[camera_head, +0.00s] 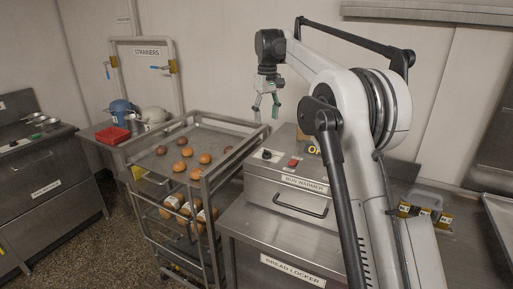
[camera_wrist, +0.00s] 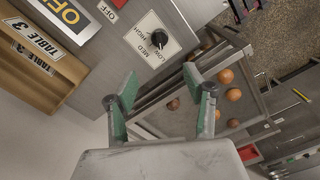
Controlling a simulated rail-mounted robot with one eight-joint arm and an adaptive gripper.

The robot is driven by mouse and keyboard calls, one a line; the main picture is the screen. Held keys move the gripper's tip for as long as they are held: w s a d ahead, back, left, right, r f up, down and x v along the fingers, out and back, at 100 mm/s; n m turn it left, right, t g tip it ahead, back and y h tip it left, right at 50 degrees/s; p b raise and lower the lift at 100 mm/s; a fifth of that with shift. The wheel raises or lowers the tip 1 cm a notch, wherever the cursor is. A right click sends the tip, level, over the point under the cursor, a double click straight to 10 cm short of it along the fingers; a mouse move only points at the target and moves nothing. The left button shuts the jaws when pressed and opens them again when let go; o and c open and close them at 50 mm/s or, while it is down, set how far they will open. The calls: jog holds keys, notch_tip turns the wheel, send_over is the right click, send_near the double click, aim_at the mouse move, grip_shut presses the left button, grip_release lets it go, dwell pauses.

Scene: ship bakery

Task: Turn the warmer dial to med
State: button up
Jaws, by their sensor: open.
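The bun warmer (camera_head: 262,192) is a steel box with a front handle, standing on the bread locker. Its dial (camera_head: 267,155) is a black knob on a white plate on the warmer's top. In the wrist view the dial (camera_wrist: 159,39) sits beside the printed words LOW, MED and HIGH. I cannot tell surely which word its pointer marks. My gripper (camera_head: 267,108) hangs above the dial, fingers down, over the gap near the rack. In the wrist view my gripper (camera_wrist: 162,84) is open and empty, its green-padded fingers apart from the dial.
A wheeled rack (camera_head: 213,179) with several buns stands left of the warmer. A tan TABLE 3 box (camera_wrist: 38,72) lies beyond the sign. The air around my gripper is clear.

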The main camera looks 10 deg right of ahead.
aim_at(267, 153)
jog(key=f, duration=0.7)
jog(key=f+p, duration=0.1)
jog(key=f, duration=0.6)
jog(key=shift+w+a, duration=0.1)
jog(key=shift+w, duration=0.1)
jog(key=c, duration=1.1)
